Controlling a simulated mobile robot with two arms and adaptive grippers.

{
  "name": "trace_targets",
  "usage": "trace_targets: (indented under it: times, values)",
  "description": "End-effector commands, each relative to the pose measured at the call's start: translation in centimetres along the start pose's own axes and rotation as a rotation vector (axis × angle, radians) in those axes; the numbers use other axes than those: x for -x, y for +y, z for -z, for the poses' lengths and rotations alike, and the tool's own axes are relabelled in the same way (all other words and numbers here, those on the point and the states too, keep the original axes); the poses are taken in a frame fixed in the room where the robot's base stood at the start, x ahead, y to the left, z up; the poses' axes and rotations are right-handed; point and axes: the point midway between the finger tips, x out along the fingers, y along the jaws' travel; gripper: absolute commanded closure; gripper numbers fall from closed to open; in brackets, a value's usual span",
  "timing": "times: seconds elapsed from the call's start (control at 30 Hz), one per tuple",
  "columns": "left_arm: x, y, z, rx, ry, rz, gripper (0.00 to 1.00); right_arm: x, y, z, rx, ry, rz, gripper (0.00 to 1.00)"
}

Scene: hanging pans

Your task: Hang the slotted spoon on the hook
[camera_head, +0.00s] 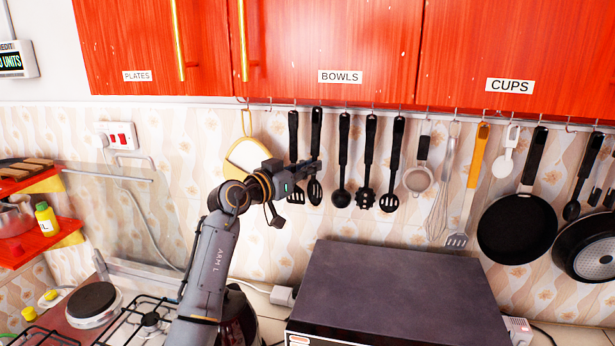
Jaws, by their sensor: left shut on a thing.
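The slotted spoon (316,128) is black and hangs upright below the rail, with its slotted head (315,192) low down. My left gripper (314,166) reaches in from the left and is shut on the spoon's shaft just above the head. The spoon's top is close under a hook on the rail (350,108); I cannot tell whether it is on the hook. My right gripper is not in view.
Black utensils hang close by: one (293,135) to the left, partly behind my gripper, and a ladle (343,150) to the right. Pans (517,230) hang farther right. Red cabinets (330,50) are above; a dark microwave (400,285) stands below.

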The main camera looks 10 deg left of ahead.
Motion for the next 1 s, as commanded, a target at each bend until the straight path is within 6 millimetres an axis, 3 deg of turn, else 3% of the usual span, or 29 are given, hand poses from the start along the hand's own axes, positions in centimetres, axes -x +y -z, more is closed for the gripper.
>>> trace_targets:
  times: [0.07, 0.43, 1.0]
  values:
    - [-0.3, -0.2, -0.2, -0.001, 0.001, 0.000, 1.00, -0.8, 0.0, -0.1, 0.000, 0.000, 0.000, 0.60]
    - [-1.4, -0.8, -0.7, 0.001, 0.000, 0.000, 1.00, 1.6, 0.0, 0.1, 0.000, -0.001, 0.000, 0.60]
    - [-1.5, -0.9, -1.1, 0.000, 0.001, 0.000, 1.00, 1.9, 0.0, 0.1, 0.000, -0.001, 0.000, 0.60]
